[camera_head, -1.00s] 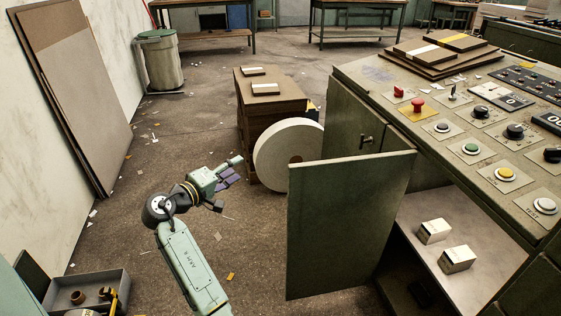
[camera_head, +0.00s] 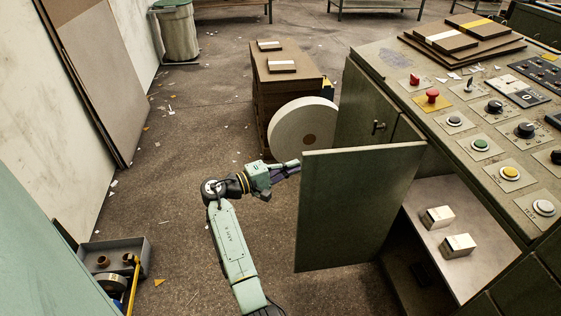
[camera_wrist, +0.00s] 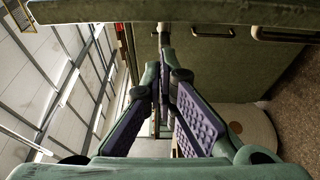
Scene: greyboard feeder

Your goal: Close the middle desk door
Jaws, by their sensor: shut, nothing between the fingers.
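The middle desk door (camera_head: 355,210) is a flat green panel, standing wide open from the green desk, with the compartment behind it exposed. My gripper (camera_head: 291,166) is at the door's upper left edge in the head view, with its fingers pointing right. The fingertips are close to that edge; I cannot tell whether they touch it. In the wrist view my gripper (camera_wrist: 164,65) has its purple-padded fingers converging, with nothing seen between the tips. A green edge crosses the top of the wrist view, probably the door's.
A white roll (camera_head: 292,128) and a brown stack (camera_head: 275,90) stand beyond my gripper. The open compartment holds two small boxes on a pale shelf (camera_head: 475,255). Another closed desk door (camera_head: 362,105) has a handle.

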